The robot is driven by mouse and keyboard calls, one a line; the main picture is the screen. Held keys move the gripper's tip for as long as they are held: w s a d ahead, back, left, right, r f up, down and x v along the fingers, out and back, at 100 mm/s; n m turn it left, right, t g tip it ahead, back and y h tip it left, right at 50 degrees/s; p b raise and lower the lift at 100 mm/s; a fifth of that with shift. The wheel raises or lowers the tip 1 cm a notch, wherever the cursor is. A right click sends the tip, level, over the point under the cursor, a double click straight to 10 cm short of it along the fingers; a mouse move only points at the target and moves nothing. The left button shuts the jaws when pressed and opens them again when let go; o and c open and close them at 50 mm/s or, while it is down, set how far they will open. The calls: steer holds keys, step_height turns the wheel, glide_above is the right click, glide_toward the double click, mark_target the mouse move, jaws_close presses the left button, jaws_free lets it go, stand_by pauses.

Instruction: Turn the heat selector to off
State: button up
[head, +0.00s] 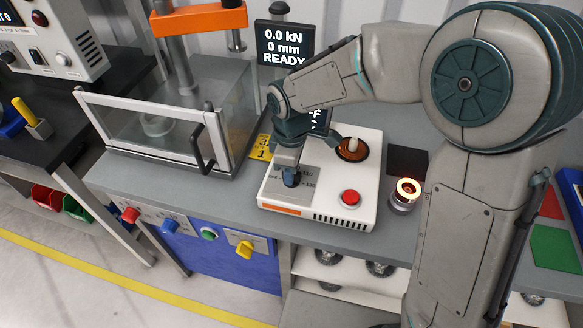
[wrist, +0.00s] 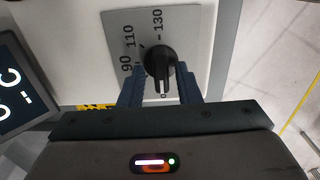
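The heat selector is a black knob (wrist: 159,62) on a grey dial plate (wrist: 185,22) in the wrist view. The plate is marked 90, 110 and 130; the knob's lower end points toward a partly hidden mark. My gripper (wrist: 160,75) has its two blue fingers on either side of the knob, apart, with small gaps to it. In the head view my gripper (head: 291,180) points down over the white heater unit (head: 330,200) and hides the knob. The plate (head: 315,185) shows beside the fingers.
The unit carries a red button (head: 350,198) and a round copper-coloured well (head: 352,150) with a pale peg. A display (wrist: 18,85) stands beside it, partly hidden in the head view. A glowing ring lamp (head: 407,190) is at right, a clear-walled press (head: 175,120) at left.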

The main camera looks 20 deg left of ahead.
stand_by(0.3)
step_height(320, 180, up, 14)
stand_by(0.4)
steer(key=shift+f, duration=0.1)
stand_by(0.3)
steer(key=s+d+f+m+t, duration=0.1)
steer(key=s+d+m, duration=0.2)
steer(key=d+m, duration=0.3)
steer(key=s+d+f+m+t, duration=0.1)
steer(key=s+d+m, duration=0.3)
steer(key=d, duration=0.8)
steer(key=s+d+f+m+t, duration=0.1)
steer(key=s+d+m, duration=0.2)
steer(key=d+m, duration=0.4)
steer(key=shift+s+d+m, duration=0.3)
steer(key=shift+d, duration=0.75)
steer(key=shift+f, duration=0.1)
